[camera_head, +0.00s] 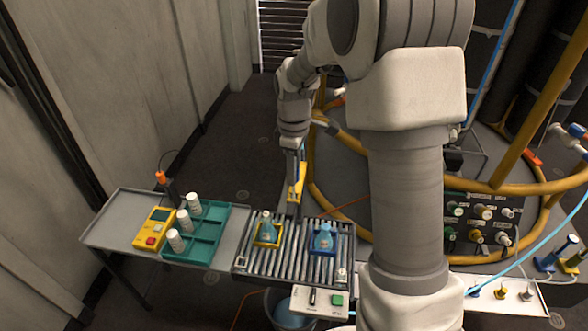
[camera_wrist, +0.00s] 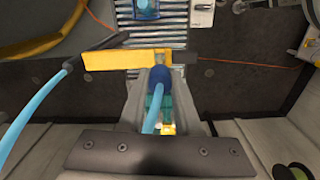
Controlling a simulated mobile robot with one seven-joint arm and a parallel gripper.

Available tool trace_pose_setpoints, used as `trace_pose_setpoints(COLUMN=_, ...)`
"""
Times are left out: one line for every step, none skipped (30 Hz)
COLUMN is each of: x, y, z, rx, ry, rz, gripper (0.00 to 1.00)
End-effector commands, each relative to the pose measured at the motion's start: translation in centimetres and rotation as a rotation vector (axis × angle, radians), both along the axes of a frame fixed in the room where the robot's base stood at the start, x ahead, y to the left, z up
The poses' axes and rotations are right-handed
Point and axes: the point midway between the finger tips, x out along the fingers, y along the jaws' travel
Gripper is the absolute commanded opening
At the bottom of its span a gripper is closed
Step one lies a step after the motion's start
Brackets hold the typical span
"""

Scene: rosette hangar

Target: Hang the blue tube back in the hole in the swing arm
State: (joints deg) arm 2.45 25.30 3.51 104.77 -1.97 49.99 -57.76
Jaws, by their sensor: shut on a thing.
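The blue tube (camera_wrist: 152,116) shows in the wrist view, with a dark blue collar (camera_wrist: 158,77) at its upper end. My gripper (camera_wrist: 158,84) is shut on the collar, one finger on each side. The yellow swing arm (camera_wrist: 115,60) lies crosswise just past the fingertips, and the collar is close to its near edge. I cannot tell whether they touch. The hole itself is not clearly visible. In the head view the swing arm (camera_head: 298,184) is a small yellow piece beside my gripper (camera_head: 291,178), above the roller conveyor.
The roller conveyor (camera_head: 283,248) carries a yellow tray (camera_head: 267,242) and a blue tray (camera_head: 316,252), each with a flask. A teal rack (camera_head: 212,234) with white bottles stands left. Another light blue hose (camera_wrist: 35,113) hangs left in the wrist view. Yellow railings (camera_head: 312,190) curve nearby.

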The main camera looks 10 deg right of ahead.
Motion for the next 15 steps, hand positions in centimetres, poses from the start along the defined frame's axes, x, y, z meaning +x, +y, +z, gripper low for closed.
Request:
trace_pose_setpoints(x=0.0, y=0.0, z=0.0, rx=0.0, ry=0.0, rz=0.0, gripper=0.0)
trace_pose_setpoints(x=0.0, y=0.0, z=0.0, rx=0.0, ry=0.0, rz=0.0, gripper=0.0)
trace_pose_setpoints(x=0.0, y=0.0, z=0.0, rx=0.0, ry=0.0, rz=0.0, gripper=0.0)
trace_pose_setpoints(x=0.0, y=0.0, z=0.0, rx=0.0, ry=0.0, rz=0.0, gripper=0.0)
trace_pose_setpoints(x=0.0, y=0.0, z=0.0, rx=0.0, ry=0.0, rz=0.0, gripper=0.0)
trace_pose_setpoints(x=0.0, y=0.0, z=0.0, rx=0.0, ry=0.0, rz=0.0, gripper=0.0)
trace_pose_setpoints(x=0.0, y=0.0, z=-0.1, rx=0.0, ry=0.0, rz=0.0, gripper=0.0)
trace_pose_setpoints(x=0.0, y=0.0, z=-0.1, rx=0.0, ry=0.0, rz=0.0, gripper=0.0)
trace_pose_setpoints(x=0.0, y=0.0, z=-0.2, rx=0.0, ry=0.0, rz=0.0, gripper=0.0)
trace_pose_setpoints(x=0.0, y=0.0, z=-0.3, rx=0.0, ry=0.0, rz=0.0, gripper=0.0)
trace_pose_setpoints(x=0.0, y=0.0, z=-0.4, rx=0.001, ry=0.001, rz=0.0, gripper=0.0)
trace_pose_setpoints(x=0.0, y=0.0, z=-0.6, rx=0.001, ry=0.001, rz=0.0, gripper=0.0)
trace_pose_setpoints(x=0.0, y=0.0, z=-0.8, rx=0.001, ry=0.001, rz=0.0, gripper=0.0)
trace_pose_setpoints(x=0.0, y=0.0, z=-0.9, rx=0.001, ry=0.001, rz=0.0, gripper=0.0)
trace_pose_setpoints(x=0.0, y=0.0, z=-1.0, rx=0.001, ry=0.001, rz=0.0, gripper=0.0)
